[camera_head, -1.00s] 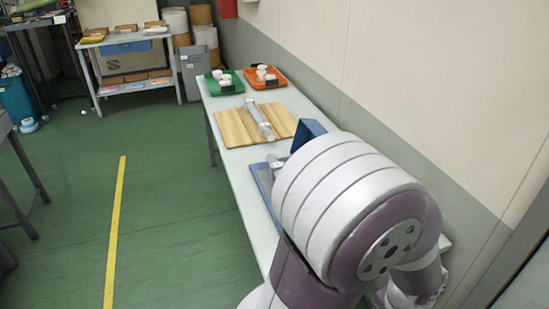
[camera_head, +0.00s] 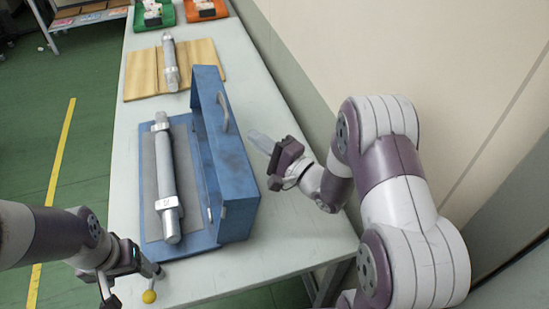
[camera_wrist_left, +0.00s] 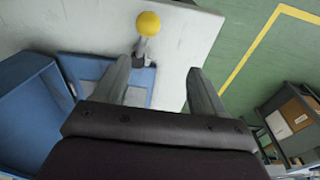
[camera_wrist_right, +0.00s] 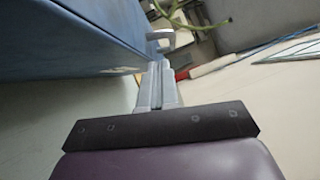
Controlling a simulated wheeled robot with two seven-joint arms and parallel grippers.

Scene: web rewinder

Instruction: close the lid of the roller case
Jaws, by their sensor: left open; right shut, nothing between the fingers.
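The blue roller case lies open on the table, its base (camera_head: 205,238) flat and its lid (camera_head: 236,165) standing upright along the right side. A metal roller (camera_head: 166,180) lies in the base on a grey lining. The lid has a pale handle (camera_head: 223,112), which also shows in the right wrist view (camera_wrist_right: 163,36). My right gripper (camera_head: 256,141) is shut and empty, to the right of the lid and apart from it; the right wrist view shows its closed fingers (camera_wrist_right: 158,68) beside the blue wall. My left gripper (camera_head: 133,284) is open at the case's near left corner.
A yellow ball knob (camera_head: 149,296) on a short stem is by my left gripper, at the table's near edge. Beyond the case, a wooden board (camera_head: 142,75) holds another roller (camera_head: 170,62). Green (camera_head: 153,27) and orange (camera_head: 222,10) trays stand farther back. A wall runs along the right.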

